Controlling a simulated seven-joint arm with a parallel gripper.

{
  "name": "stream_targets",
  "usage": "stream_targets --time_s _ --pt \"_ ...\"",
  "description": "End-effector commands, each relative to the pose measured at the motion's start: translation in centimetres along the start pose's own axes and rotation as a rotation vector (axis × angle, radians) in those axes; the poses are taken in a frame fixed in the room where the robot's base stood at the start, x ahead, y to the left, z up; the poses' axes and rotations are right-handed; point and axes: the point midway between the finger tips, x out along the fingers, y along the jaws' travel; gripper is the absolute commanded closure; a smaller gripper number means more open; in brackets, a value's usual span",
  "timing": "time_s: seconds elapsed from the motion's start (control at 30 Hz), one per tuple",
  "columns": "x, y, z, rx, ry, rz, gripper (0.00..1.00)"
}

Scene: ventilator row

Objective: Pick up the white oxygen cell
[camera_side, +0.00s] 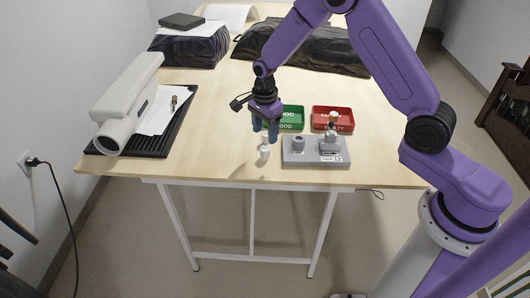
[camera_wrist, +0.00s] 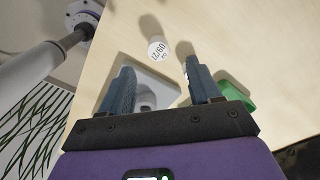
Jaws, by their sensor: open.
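The white oxygen cell (camera_side: 264,152) stands on the wooden table near its front edge, left of the grey fixture block. In the wrist view its round top with printed black characters (camera_wrist: 158,49) shows ahead of the fingertips, closer to the right finger. My gripper (camera_side: 266,136) is above the cell, pointing down, open and empty. In the wrist view its two blue-grey fingers (camera_wrist: 157,72) are apart, with nothing held. The grey fixture block (camera_side: 315,151) has a round socket and a small upright clamp-like part.
A green tray (camera_side: 291,127) and a red tray (camera_side: 344,126) stand behind the fixture block. A white cylindrical device (camera_side: 127,102) lies on a black base at the left. Black-wrapped items lie at the back. The table left of the cell is clear.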

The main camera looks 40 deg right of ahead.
Motion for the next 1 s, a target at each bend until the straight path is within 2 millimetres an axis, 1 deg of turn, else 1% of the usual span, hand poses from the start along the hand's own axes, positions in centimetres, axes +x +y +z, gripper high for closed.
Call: stream_targets --time_s 0.03,0.1,0.37,0.5,0.63,0.77,0.97,1.0 --pt "0.8 0.1 0.0 -0.001 0.001 0.003 0.37" --pt "1.6 0.0 0.0 0.0 0.0 0.001 0.37" --pt "3.2 0.1 0.1 -0.001 0.0 0.001 0.37" --pt "5.2 0.3 0.4 -0.002 0.001 0.004 0.37" --pt "6.8 0.3 0.5 -0.001 0.0 0.002 0.37" --pt "7.5 0.2 0.5 0.0 0.0 -0.001 0.37" --pt "7.5 0.2 0.5 -0.001 0.0 -0.001 0.37" --pt "7.5 0.2 0.5 -0.001 0.0 -0.001 0.41"
